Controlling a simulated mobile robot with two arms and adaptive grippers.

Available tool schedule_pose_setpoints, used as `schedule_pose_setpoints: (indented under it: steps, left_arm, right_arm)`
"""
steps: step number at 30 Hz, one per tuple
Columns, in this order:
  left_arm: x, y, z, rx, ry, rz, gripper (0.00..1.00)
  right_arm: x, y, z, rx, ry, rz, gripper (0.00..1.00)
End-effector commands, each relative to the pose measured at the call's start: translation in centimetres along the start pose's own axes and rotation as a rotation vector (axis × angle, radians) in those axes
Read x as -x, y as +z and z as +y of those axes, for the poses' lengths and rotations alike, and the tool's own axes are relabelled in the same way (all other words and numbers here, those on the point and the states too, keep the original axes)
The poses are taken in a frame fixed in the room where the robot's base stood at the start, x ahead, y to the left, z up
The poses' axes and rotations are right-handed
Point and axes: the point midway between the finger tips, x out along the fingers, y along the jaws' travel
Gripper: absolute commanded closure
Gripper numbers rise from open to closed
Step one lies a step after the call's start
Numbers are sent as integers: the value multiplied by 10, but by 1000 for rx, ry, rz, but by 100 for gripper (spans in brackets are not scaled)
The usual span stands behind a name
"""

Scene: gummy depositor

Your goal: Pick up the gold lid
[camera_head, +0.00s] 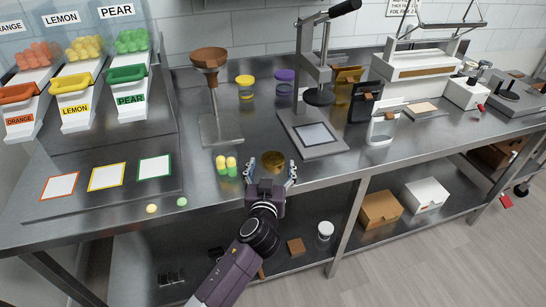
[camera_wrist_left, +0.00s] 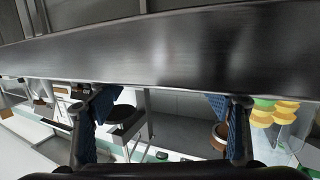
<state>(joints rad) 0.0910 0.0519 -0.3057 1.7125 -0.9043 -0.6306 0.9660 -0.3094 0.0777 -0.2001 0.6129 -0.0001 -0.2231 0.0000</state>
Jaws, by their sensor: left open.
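The gold lid (camera_head: 272,160) is a small round gold piece on the steel counter near its front edge, in the head view. My left gripper (camera_head: 272,173) is open, its two blue-padded fingers to either side of the near part of the lid. I cannot tell whether either finger touches it. In the left wrist view the fingers of my left gripper (camera_wrist_left: 164,108) stand wide apart with nothing visible held between them. I cannot make out the lid in that view. My right gripper is not in view.
Yellow and green gummies (camera_head: 226,166) stand just left of the lid. A press (camera_head: 313,130) stands behind it to the right, and a funnel stand (camera_head: 213,100) behind left. Jars with yellow (camera_head: 245,79) and purple (camera_head: 285,75) lids are farther back. The counter's front edge (camera_head: 330,177) is close.

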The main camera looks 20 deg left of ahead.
Motion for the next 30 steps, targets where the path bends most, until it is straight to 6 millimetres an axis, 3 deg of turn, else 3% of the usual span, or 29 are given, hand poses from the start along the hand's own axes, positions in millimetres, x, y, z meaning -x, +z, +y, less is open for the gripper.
schedule_pose_setpoints:
  steps: [6,14,23,30]
  left_arm:
    - [-23,-1,0,-2,1,0,28]
    - [-25,0,0,-1,1,-1,28]
    - [-25,0,0,-1,1,-1,59]
    - [-25,0,0,0,1,-1,60]
  right_arm:
    - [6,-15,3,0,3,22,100]
    - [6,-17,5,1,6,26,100]
    - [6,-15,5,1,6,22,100]
    - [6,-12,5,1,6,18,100]
